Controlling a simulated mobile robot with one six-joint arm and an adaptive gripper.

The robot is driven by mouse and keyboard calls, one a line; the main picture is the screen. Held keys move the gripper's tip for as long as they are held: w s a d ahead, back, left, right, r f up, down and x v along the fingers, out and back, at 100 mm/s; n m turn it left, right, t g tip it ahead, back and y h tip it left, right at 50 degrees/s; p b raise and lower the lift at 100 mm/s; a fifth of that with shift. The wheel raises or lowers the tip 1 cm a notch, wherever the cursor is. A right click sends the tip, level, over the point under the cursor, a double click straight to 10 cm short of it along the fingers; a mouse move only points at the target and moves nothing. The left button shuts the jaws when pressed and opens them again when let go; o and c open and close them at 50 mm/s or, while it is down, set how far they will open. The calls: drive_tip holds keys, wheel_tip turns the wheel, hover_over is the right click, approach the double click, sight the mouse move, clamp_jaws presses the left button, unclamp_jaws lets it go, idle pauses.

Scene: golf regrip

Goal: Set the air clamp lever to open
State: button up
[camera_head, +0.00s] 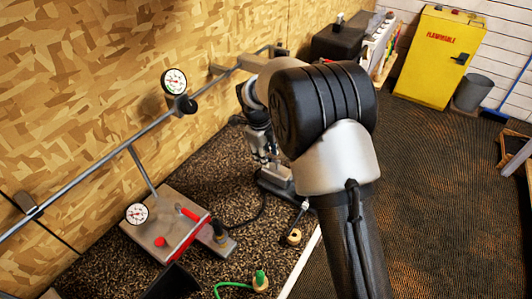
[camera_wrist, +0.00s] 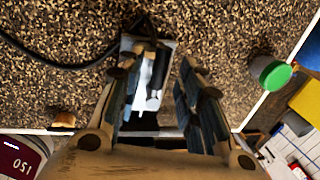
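The likely air clamp is a silver and dark device on the speckled bench; its base shows in the head view (camera_head: 276,181). In the wrist view, the pale metal device (camera_wrist: 140,47) lies beyond and between my fingers, with a dark hose at its far end. Its lever cannot be told apart from the dark parts there. My gripper (camera_wrist: 156,82) is open, with a wide gap and nothing visibly gripped. Whether a finger touches the device cannot be told. In the head view my gripper (camera_head: 260,138) is over the device, partly hidden by my arm.
A metal box (camera_head: 175,228) with a gauge and red handle stands left on the bench. A tan knob (camera_head: 294,237) lies near the front edge. A green-capped container (camera_wrist: 270,74) is right in the wrist view. A wall pipe (camera_head: 110,155) runs behind the bench.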

wheel_tip(320, 180, up, 12)
drive_tip(key=s+a, duration=0.1)
drive_tip(key=s, duration=0.1)
drive_tip(key=shift+a, duration=0.15)
drive_tip(key=shift+f, duration=0.1)
idle(0.4)
drive_tip(key=s+d+r+n+t, duration=0.1)
drive_tip(key=s+d+r+n, duration=0.4)
drive_tip(key=s+n, duration=0.15)
drive_tip(key=s+d+r+n, duration=0.4)
drive_tip(key=s+r+n, duration=0.15)
drive_tip(key=s, duration=0.25)
drive_tip(key=s+d+f+n+t, duration=0.1)
drive_tip(key=s+d+n, duration=0.1)
drive_tip(key=s+n, duration=0.4)
drive_tip(key=s+d+f+n+y, duration=0.1)
drive_tip(key=s+n, duration=0.5)
drive_tip(key=s, duration=0.8)
drive_tip(key=shift+d+f+n+t, duration=0.4)
drive_tip(key=shift+d+f, duration=0.25)
drive_tip(key=shift+d, duration=0.4)
